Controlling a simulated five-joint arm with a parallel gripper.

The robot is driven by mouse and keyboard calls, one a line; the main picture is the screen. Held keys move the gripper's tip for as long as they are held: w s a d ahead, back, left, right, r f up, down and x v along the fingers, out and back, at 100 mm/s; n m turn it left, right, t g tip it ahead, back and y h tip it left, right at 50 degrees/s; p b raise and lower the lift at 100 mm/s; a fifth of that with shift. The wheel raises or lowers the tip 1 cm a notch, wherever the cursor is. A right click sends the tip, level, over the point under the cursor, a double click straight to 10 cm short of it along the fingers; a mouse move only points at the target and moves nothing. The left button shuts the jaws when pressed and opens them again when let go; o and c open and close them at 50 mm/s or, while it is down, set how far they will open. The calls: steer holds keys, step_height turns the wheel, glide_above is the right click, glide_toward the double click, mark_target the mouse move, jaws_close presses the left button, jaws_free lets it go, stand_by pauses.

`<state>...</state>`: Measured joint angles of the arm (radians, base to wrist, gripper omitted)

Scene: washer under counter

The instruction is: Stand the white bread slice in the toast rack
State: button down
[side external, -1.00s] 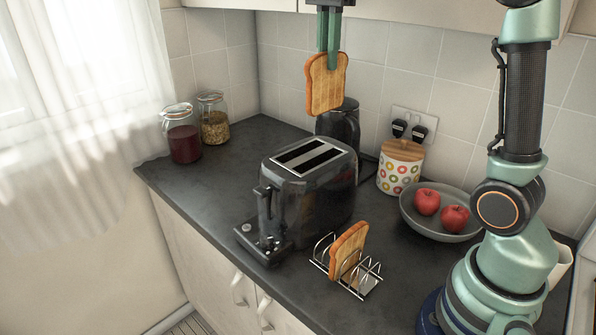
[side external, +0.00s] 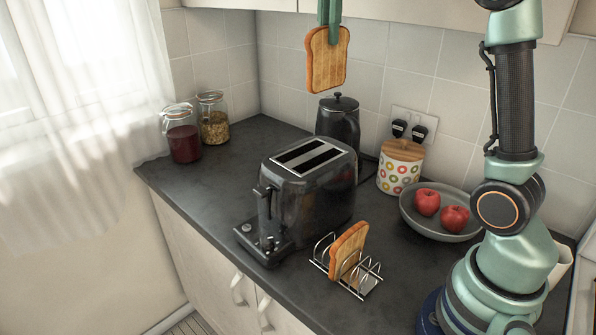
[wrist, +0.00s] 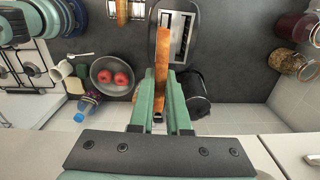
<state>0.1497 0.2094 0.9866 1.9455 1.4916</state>
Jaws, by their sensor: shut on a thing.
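My gripper (side external: 329,14) is shut on a toasted bread slice (side external: 327,62) and holds it upright, high above the counter behind the toaster. In the wrist view the slice (wrist: 162,62) shows edge-on between the green fingers (wrist: 162,95). The wire toast rack (side external: 360,279) stands on the counter in front of the toaster. Another browned slice (side external: 349,249) stands in the rack toward its left end; the right part of the rack looks empty. Both slices look golden with a brown crust, so I cannot tell which is the white one.
A black toaster (side external: 307,190) with two empty-looking slots stands left of the rack. A bowl (side external: 445,228) with two red apples, a dotted canister (side external: 399,172) and a dark kettle (side external: 340,124) stand behind. Two jars (side external: 184,138) stand at the left.

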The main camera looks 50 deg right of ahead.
steer(key=shift+f, duration=0.1)
steer(key=s+a+f+m, duration=0.1)
steer(key=s+a+f, duration=0.35)
steer(key=f, duration=0.35)
steer(key=s+a+f, duration=0.3)
steer(key=a+f, duration=0.2)
steer(key=f, duration=0.4)
step_height(320, 180, down, 15)
steer(key=d+n, duration=0.1)
steer(key=d, duration=0.1)
steer(key=shift+s+d+f, duration=0.15)
steer(key=shift+s+f, duration=0.05)
steer(key=shift+s, duration=0.2)
steer(key=c, duration=0.8)
jaws_free()
